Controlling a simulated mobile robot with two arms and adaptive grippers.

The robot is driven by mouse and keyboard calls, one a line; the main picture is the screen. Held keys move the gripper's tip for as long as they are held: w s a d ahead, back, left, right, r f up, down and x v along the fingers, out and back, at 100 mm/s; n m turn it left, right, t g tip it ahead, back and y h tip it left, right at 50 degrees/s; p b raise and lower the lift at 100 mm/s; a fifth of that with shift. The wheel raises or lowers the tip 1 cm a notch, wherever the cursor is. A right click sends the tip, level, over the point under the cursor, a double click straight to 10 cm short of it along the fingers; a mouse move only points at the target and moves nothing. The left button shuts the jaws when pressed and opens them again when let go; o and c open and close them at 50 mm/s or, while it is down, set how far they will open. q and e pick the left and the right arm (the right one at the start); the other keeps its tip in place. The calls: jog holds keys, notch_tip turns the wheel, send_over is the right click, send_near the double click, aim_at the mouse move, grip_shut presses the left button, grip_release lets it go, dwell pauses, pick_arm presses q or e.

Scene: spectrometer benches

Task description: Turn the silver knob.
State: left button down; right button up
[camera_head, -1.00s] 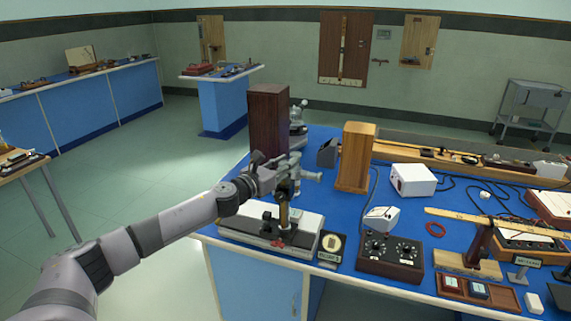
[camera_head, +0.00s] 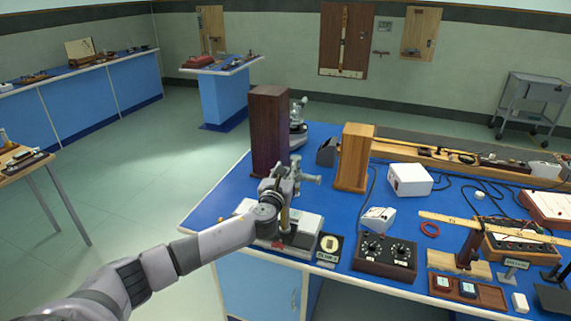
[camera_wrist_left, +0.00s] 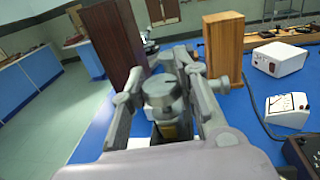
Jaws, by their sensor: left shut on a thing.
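The silver knob (camera_wrist_left: 161,90) is a short grey cylinder between the fingers in the left wrist view. My left gripper (camera_wrist_left: 166,70) is shut on it, one finger on each side. In the head view my left gripper (camera_head: 281,180) hides the knob and much of the instrument it belongs to. That instrument has a brass-coloured post and a white-and-grey base (camera_head: 303,226) at the front left of the blue bench. My right gripper is in neither view.
A dark wooden block (camera_head: 269,130) stands close behind the gripper, with a lighter wooden block (camera_head: 354,157) to its right. A black dial box (camera_head: 385,257) and a white meter (camera_head: 377,219) lie to the right.

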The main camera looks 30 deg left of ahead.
pick_arm(q)
jog(key=shift+n+g+y, duration=0.4)
jog(key=shift+n+y, duration=0.2)
jog(key=shift+y, duration=0.2)
jog(key=c, duration=1.2)
grip_release()
jog(key=shift+s, duration=0.15)
jog(key=v, duration=1.1)
jog(key=shift+s+d, duration=0.15)
jog(key=shift+s, duration=0.2)
